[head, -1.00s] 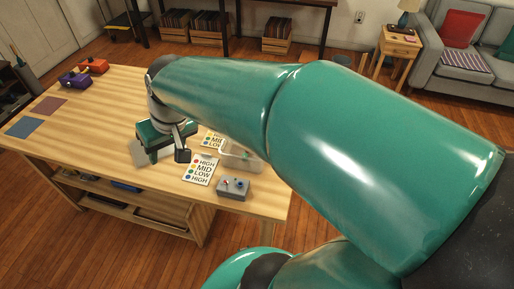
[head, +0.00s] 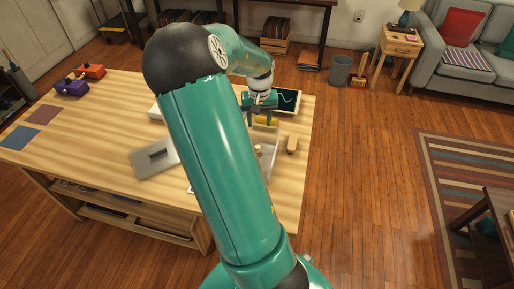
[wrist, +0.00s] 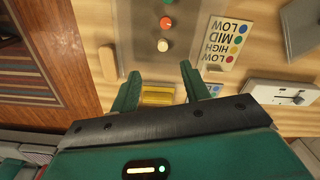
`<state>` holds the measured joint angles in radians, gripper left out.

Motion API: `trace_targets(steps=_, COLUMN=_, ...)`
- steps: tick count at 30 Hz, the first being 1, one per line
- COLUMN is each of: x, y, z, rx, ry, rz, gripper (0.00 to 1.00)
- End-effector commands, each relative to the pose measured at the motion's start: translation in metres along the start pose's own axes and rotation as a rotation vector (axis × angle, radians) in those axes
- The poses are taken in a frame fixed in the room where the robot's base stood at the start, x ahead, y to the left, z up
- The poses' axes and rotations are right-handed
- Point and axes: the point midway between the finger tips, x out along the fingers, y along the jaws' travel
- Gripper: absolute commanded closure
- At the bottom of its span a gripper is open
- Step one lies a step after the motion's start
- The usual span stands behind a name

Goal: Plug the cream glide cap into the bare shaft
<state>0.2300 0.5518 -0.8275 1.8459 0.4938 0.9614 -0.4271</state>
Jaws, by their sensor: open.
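My gripper (wrist: 160,70) is open, its two green fingers apart above the table. In the head view my gripper (head: 262,104) is at the table's far right part. A small round cream piece (wrist: 165,43), likely the cream glide cap, lies beyond the fingertips, beside a red-orange round piece (wrist: 166,22). The cream piece also shows in the head view (head: 258,148), in or by a clear bin. A pale box with a slot (wrist: 280,93) and a small dark part lies to the right in the wrist view. I cannot tell which part is the bare shaft.
A yellow block (wrist: 158,96) shows between the fingers, apparently below them. A wooden piece (wrist: 108,62) lies left, near the table edge. A LOW-MID-HIGH card (wrist: 222,42) lies right. A grey plate (head: 145,165) lies mid-table. A dark tray (head: 290,100) is beyond my gripper.

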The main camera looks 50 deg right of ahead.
Motion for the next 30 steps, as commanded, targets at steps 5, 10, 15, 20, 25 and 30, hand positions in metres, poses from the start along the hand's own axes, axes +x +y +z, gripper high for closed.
trace_targets(steps=5, x=0.025, y=0.001, z=-0.002, rx=0.002, ry=-0.005, rz=0.006, gripper=0.54)
trace_targets(steps=10, x=0.059, y=0.001, z=-0.003, rx=0.003, ry=-0.005, rz=0.006, gripper=0.54)
trace_targets(steps=15, x=0.082, y=-0.001, z=-0.005, rx=0.001, ry=-0.002, rz=0.004, gripper=0.54)
trace_targets(steps=20, x=0.091, y=-0.002, z=-0.008, rx=0.001, ry=-0.001, rz=0.004, gripper=0.54)
trace_targets(steps=25, x=0.113, y=-0.004, z=-0.014, rx=0.001, ry=-0.004, rz=0.005, gripper=0.54)
trace_targets(steps=30, x=0.133, y=-0.005, z=-0.016, rx=0.001, ry=-0.001, rz=0.004, gripper=0.54)
